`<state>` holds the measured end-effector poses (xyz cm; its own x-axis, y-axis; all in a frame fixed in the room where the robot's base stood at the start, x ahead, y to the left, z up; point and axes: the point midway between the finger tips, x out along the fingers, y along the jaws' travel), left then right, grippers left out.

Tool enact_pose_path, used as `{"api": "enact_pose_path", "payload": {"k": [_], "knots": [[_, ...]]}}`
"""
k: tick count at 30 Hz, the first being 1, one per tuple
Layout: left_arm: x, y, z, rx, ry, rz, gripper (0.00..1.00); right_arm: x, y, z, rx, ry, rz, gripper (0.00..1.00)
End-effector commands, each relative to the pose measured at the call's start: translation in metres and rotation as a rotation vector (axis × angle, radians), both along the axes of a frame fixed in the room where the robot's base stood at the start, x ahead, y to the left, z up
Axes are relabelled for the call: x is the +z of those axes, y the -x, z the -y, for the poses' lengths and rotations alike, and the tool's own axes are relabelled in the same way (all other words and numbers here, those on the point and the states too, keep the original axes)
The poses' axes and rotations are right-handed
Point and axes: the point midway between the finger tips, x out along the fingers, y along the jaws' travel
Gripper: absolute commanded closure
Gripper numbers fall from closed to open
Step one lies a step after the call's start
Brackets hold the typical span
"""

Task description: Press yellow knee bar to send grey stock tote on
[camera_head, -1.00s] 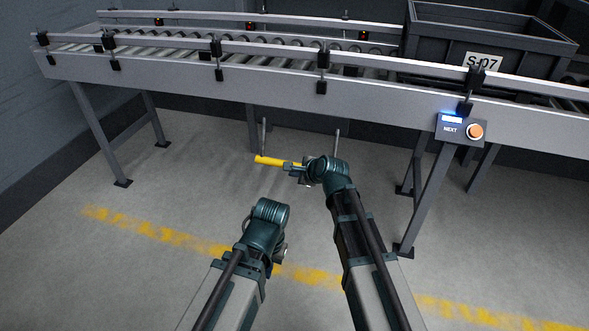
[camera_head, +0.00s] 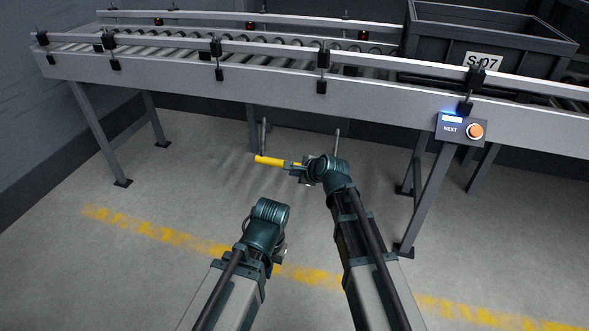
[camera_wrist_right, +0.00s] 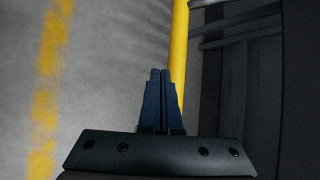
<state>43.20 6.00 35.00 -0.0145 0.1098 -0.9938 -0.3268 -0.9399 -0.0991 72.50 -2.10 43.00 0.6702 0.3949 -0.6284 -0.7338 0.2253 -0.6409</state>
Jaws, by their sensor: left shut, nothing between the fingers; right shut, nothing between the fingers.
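The yellow knee bar (camera_head: 270,161) hangs low under the conveyor on two thin grey rods; its right part is hidden behind my right gripper and wrist. My right gripper (camera_head: 293,166) is shut and empty at the bar. In the right wrist view its closed fingers (camera_wrist_right: 161,75) lie just left of the yellow bar (camera_wrist_right: 179,50), overlapping its edge; I cannot tell whether they touch. My left gripper (camera_head: 283,252) is shut, mostly hidden behind its wrist, low over the floor and away from the bar. The grey stock tote (camera_head: 430,50), labelled S-07, sits on the conveyor at the right.
The roller conveyor (camera_head: 170,84) with side rails crosses the back, standing on grey legs (camera_head: 424,195). A NEXT box with an orange button (camera_head: 475,131) is mounted on its front at the right. A worn yellow line (camera_head: 160,234) crosses the otherwise clear floor.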

Motion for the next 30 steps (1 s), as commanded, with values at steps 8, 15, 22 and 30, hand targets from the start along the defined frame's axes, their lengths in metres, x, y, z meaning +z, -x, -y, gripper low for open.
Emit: {"api": "enact_pose_path", "payload": {"k": [8, 15, 22, 30], "knots": [[-0.0016, 0.0000, 0.0000, 0.000, 0.000, 0.000, 1.00, -0.0016, -0.0045, 0.0014, 0.000, 0.000, 0.000, 1.00], [-0.0017, 0.0000, 0.0000, 0.000, 0.000, 0.000, 1.00, -0.0017, -0.0048, 0.0016, 0.000, 0.000, 0.000, 1.00], [-0.0025, 0.0000, 0.0000, 0.000, 0.000, 0.000, 1.00, -0.0025, -0.0066, 0.0021, 0.000, 0.000, 0.000, 1.00], [-0.0035, 0.0000, 0.0001, 0.000, 0.000, 0.000, 1.00, -0.0036, -0.0096, 0.0030, 0.000, 0.000, 0.000, 1.00]]}}
